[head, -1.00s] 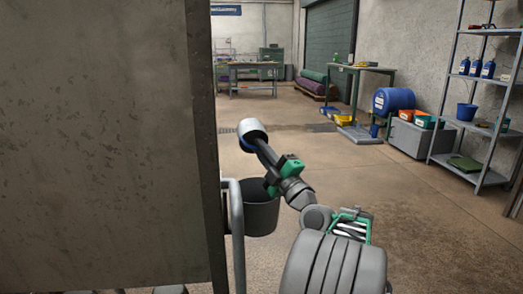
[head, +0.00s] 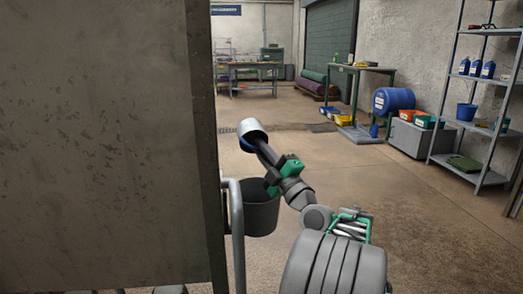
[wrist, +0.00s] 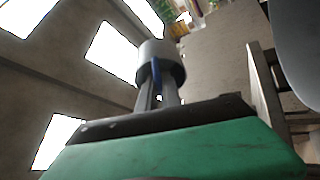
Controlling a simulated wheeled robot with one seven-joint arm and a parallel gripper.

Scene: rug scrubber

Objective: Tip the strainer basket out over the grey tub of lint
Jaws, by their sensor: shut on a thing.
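The strainer basket (head: 250,126) is a short pale grey cylinder with blue on its lower side. My gripper (head: 262,148) is shut on it and holds it up at the far end of my arm, tilted. The basket also shows in the wrist view (wrist: 161,62), beyond the two fingers, with a blue strip by them. The dark grey tub (head: 262,212) stands on the floor beside the big panel. In the head view the basket appears above the tub's rim; whether it is straight over the tub I cannot tell. The inside of the basket and the tub's contents are hidden.
A large grey metal panel (head: 95,150) fills the left, with a grey tube handle (head: 237,235) at its edge. The middle floor is clear.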

